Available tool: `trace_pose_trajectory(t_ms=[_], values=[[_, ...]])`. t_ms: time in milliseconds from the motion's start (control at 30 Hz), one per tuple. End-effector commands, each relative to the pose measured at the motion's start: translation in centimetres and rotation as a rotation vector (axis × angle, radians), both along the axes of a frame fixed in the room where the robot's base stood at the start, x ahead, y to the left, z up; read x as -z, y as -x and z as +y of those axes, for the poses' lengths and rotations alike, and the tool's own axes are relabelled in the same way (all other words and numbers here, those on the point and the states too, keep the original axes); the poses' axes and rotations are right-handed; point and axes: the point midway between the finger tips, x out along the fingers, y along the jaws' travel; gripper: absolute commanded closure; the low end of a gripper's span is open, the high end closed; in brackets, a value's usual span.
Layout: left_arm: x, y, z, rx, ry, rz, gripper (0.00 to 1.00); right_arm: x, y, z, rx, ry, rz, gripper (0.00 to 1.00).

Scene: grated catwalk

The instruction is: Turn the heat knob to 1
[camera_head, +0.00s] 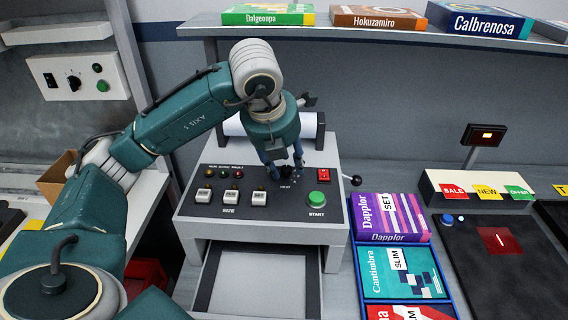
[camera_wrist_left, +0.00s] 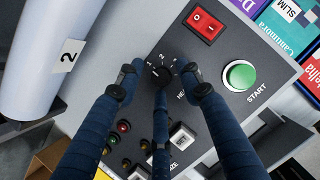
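The heat knob (camera_wrist_left: 160,76) is a small black dial on the dark control panel, with printed numbers around it. In the head view it is mostly hidden by my left gripper (camera_head: 285,170), which reaches down over the HEAT label from above. In the left wrist view my left gripper (camera_wrist_left: 161,78) has its blue fingers spread around the knob, with a small gap seeming to show at each side. Which number the knob points to is too small to tell. My right gripper is in neither view.
A green START button (camera_head: 317,201) and a red rocker switch (camera_head: 323,175) sit right of the knob. White SIZE switches (camera_head: 231,197) are to the left. A lever with a black ball (camera_head: 356,181) sticks out at the machine's right side, near boxes (camera_head: 390,217).

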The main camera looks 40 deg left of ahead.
Motion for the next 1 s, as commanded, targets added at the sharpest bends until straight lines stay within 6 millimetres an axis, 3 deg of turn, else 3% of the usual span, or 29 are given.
trace_pose_trajectory(t_ms=[367, 467, 733, 1000], values=[[-0.3, 0.3, 0.0, 0.002, -0.002, 0.007, 0.60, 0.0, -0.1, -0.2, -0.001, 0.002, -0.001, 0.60], [-1.5, 0.8, -0.1, 0.003, -0.003, 0.005, 0.60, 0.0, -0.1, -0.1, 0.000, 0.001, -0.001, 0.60], [-7.2, 2.9, -0.5, 0.002, -0.004, 0.000, 0.60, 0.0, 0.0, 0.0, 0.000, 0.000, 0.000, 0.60], [-10.0, 4.1, -0.8, 0.002, -0.004, 0.003, 0.60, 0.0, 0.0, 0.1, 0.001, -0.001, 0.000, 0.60]])
